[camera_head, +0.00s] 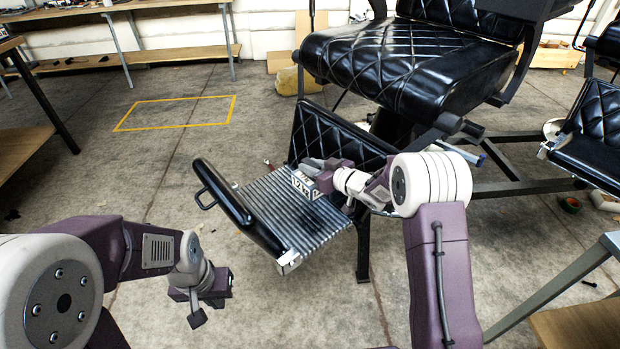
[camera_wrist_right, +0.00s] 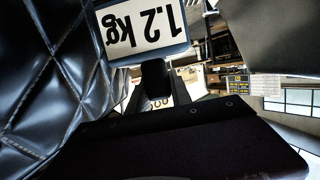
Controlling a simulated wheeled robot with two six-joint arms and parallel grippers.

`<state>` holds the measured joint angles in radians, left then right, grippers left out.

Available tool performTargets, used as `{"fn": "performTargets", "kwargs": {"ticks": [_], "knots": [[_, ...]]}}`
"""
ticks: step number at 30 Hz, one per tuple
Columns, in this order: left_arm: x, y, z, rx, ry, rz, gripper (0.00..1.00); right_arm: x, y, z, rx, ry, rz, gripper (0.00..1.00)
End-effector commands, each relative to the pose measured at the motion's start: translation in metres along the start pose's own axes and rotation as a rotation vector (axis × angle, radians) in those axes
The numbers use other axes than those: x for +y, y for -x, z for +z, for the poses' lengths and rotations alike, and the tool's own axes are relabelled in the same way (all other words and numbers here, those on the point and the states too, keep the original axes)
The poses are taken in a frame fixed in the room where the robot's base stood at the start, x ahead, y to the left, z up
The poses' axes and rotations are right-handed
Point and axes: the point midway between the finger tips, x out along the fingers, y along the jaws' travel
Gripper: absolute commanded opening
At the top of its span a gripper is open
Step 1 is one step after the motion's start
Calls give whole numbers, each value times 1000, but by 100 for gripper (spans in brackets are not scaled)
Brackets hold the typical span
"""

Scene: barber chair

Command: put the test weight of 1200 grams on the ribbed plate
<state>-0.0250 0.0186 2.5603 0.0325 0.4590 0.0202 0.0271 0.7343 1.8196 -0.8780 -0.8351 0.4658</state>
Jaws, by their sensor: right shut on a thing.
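The ribbed plate (camera_head: 262,208) is the grey metal footrest of the black barber chair, in the middle of the head view. My right gripper (camera_head: 313,174) is over its far right part, shut on the test weight (camera_head: 304,186). The weight's white label reads "1.2 kg" upside down in the right wrist view (camera_wrist_right: 145,28). I cannot tell whether the weight touches the ribs, as its underside is hidden. My left gripper (camera_head: 205,298) hangs over the floor left of the plate, apart from it; its finger gap cannot be made out.
A black padded bar with a handle (camera_head: 222,200) runs along the plate's left edge. The quilted leg pad (camera_head: 335,138) stands behind the plate, below the chair seat (camera_head: 410,60). A yellow floor outline (camera_head: 178,112) lies at the back left. A wooden-topped table (camera_head: 580,325) is at the lower right.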

Motion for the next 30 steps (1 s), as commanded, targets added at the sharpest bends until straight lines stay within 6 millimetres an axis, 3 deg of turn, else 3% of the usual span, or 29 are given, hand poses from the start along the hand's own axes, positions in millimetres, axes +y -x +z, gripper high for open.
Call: {"fn": "performTargets", "kwargs": {"ticks": [3, 10, 18, 26, 30], "knots": [[0, -21, 2, 0, 0, 0, 0, -20, -26, 13, 8, 3, -5, 0], [-1, -41, 4, 0, 0, 0, 0, -49, -61, 25, 9, 2, -2, 0], [-1, -43, 4, 0, 0, 0, 0, -54, -67, 26, 10, 1, 1, 0], [-1, -70, 7, 0, 0, 0, 0, -54, -79, 64, 7, 0, 1, 0], [-1, -68, 7, 0, 0, 0, 0, -54, -79, 63, 10, 1, 1, 0]]}}
